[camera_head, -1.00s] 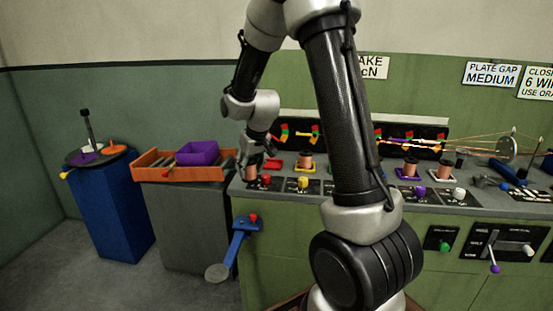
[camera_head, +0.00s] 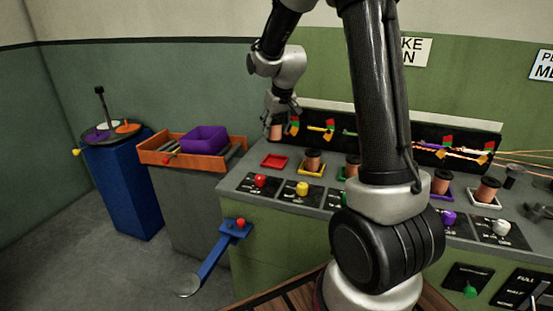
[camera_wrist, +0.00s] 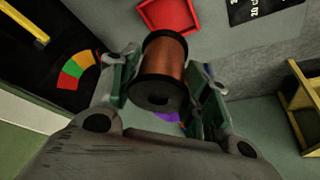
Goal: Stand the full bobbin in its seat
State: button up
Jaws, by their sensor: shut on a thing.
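My gripper (camera_head: 282,112) is shut on a copper-wound bobbin (camera_head: 277,131) with dark flanges. In the wrist view the bobbin (camera_wrist: 165,68) sits between the two fingers (camera_wrist: 160,85), one flange facing the camera. The red square seat (camera_head: 275,162) on the bench is empty. It also shows in the wrist view (camera_wrist: 170,14), just beyond the bobbin. In the head view the bobbin appears above and behind the red seat, apart from it.
Other bobbins stand in coloured seats along the bench, such as the yellow seat (camera_head: 312,170). A red knob (camera_head: 260,180) is in front. An orange tray (camera_head: 160,155) with a purple bin (camera_head: 204,139) stands left. A dark panel with coloured gauges (camera_head: 345,134) backs the bench.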

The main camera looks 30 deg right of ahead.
send_over(272, 160)
jog(key=s, duration=0.2)
notch_tip(272, 160, down, 9)
jog(key=shift+s+f, duration=0.1)
jog(key=shift+s, duration=0.05)
jog(key=o, duration=1.2)
jog(key=shift+f, duration=0.15)
